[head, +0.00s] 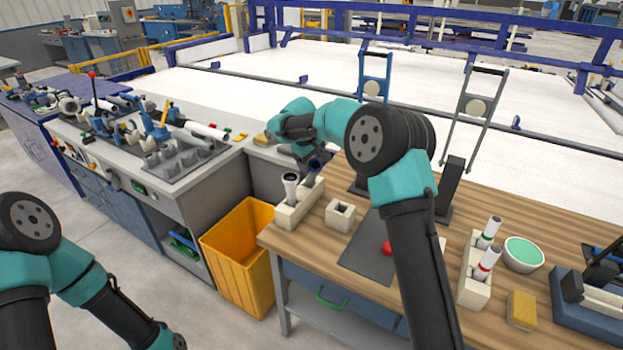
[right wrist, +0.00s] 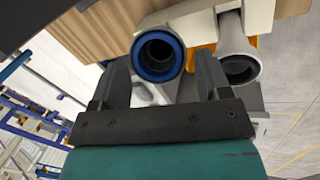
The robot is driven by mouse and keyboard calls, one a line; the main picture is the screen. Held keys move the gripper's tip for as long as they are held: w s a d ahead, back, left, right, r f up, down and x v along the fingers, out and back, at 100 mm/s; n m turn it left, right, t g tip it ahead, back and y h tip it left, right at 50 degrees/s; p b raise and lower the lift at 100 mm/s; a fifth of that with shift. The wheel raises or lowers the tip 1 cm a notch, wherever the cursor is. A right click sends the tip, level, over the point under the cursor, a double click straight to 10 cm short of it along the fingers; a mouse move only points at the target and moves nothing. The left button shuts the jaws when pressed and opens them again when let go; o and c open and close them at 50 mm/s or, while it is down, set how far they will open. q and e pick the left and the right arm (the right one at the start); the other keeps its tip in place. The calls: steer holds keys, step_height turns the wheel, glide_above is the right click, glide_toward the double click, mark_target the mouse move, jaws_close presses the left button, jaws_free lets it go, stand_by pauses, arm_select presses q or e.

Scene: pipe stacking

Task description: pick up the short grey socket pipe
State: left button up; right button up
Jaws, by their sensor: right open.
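Two grey socket pipes stand in a cream block holder (head: 288,217) at the left end of the wooden table. The plain one (head: 291,184) is at the front; its open mouth also shows at right in the right wrist view (right wrist: 238,65). The other has a blue ring (right wrist: 158,55) around its mouth and is partly hidden by my arm in the head view. My right gripper (right wrist: 160,85) is open, with its fingers on either side of the blue-ringed pipe; contact cannot be told. My left arm is at the lower left of the head view, its fingers out of view.
A small cream socket block (head: 340,215) and a dark mat (head: 368,248) with a red object (head: 387,248) lie right of the holder. Another holder (head: 474,285) with red- and green-banded pipes and a green bowl (head: 523,254) stand farther right. A yellow bin (head: 240,255) stands left.

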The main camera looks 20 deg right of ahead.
mark_target(312, 177)
steer(key=x, duration=0.4)
steer(key=shift+f, duration=0.15)
steer(key=c, duration=1)
